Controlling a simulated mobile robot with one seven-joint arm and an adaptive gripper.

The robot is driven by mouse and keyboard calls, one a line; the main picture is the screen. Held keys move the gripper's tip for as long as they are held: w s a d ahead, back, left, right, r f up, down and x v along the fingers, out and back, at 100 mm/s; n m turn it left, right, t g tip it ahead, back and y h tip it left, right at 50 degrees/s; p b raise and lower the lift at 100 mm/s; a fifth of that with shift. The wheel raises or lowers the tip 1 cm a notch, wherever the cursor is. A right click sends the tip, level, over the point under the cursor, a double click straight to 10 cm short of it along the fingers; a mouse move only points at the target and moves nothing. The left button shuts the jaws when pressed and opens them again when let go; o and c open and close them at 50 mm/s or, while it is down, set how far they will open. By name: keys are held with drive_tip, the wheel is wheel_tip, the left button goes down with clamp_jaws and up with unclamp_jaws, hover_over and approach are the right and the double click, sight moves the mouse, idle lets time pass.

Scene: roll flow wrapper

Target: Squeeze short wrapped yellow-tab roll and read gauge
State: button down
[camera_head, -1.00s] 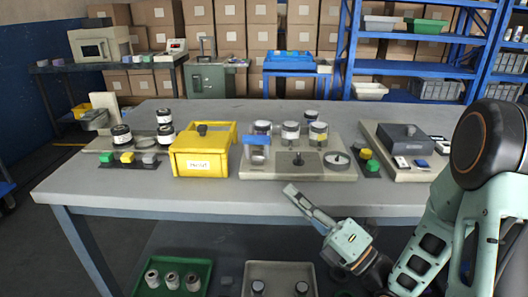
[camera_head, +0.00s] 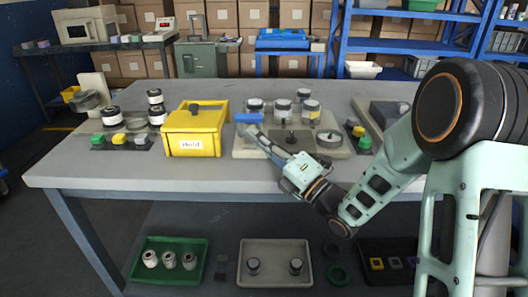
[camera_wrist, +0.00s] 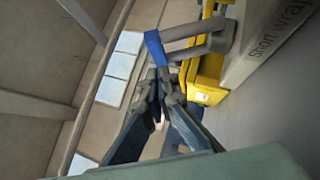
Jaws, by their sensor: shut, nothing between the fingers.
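My gripper (camera_head: 256,134) is shut and empty at the front left of a beige fixture base (camera_head: 245,152). A blue-ended grey lever (camera_wrist: 156,48) is just beyond its fingertips in the wrist view; I cannot tell whether they touch. The lever's blue end also shows in the head view (camera_head: 248,118). The base is lettered "Short wrap" in the wrist view (camera_wrist: 285,25). Several dark-lidded cylinders, one of them (camera_head: 284,108) in the middle, stand on it, with a round dial (camera_head: 329,138) at right. I cannot make out a yellow tab on any of these cylinders.
A yellow box (camera_head: 194,135) with a white label stands left of the fixture. Coloured blocks, one yellow (camera_head: 119,139), lie further left. A dark box (camera_head: 388,113) stands at right behind my arm. The table's front strip (camera_head: 130,172) is clear. Trays (camera_head: 245,275) lie below.

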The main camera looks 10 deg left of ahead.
drive_tip(key=shift+w+a+r, duration=0.2)
drive_tip(key=shift+w+r, duration=0.15)
drive_tip(key=shift+w, duration=0.35)
